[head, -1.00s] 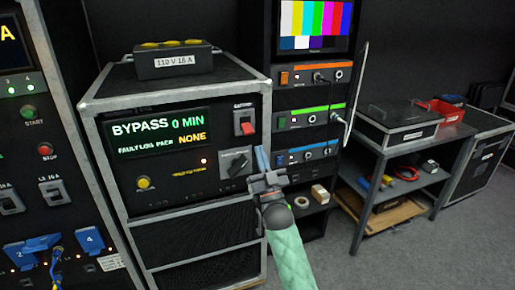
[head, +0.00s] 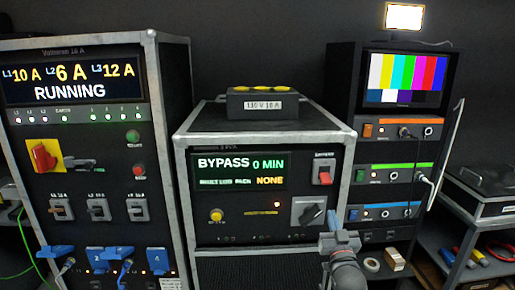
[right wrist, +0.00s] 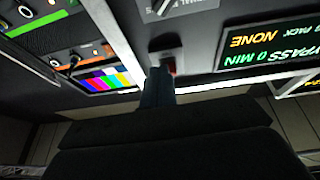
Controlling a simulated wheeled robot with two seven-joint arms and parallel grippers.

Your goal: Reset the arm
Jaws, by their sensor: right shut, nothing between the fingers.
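My right gripper (head: 333,220) is shut and empty. In the head view it rises from below, in front of the lower right corner of the middle cabinet (head: 183,200), just right of a black rotary switch (head: 308,213). A red rocker switch (head: 325,172) is above it on the same panel. In the right wrist view my shut fingers (right wrist: 157,85) overlap the panel's light frame edge, close to the red switch (right wrist: 169,66); contact cannot be told. The cabinet's screen (head: 240,171) reads BYPASS 0 MIN and NONE. My left gripper is not in view.
A tall power rack (head: 85,135) reading RUNNING stands left, with blue plugs (head: 108,258) and cables low on it. A rack with a colour-bar monitor (head: 407,78) stands right. A shelf with a case (head: 480,190) is at far right. A black box (head: 262,103) sits on the middle cabinet.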

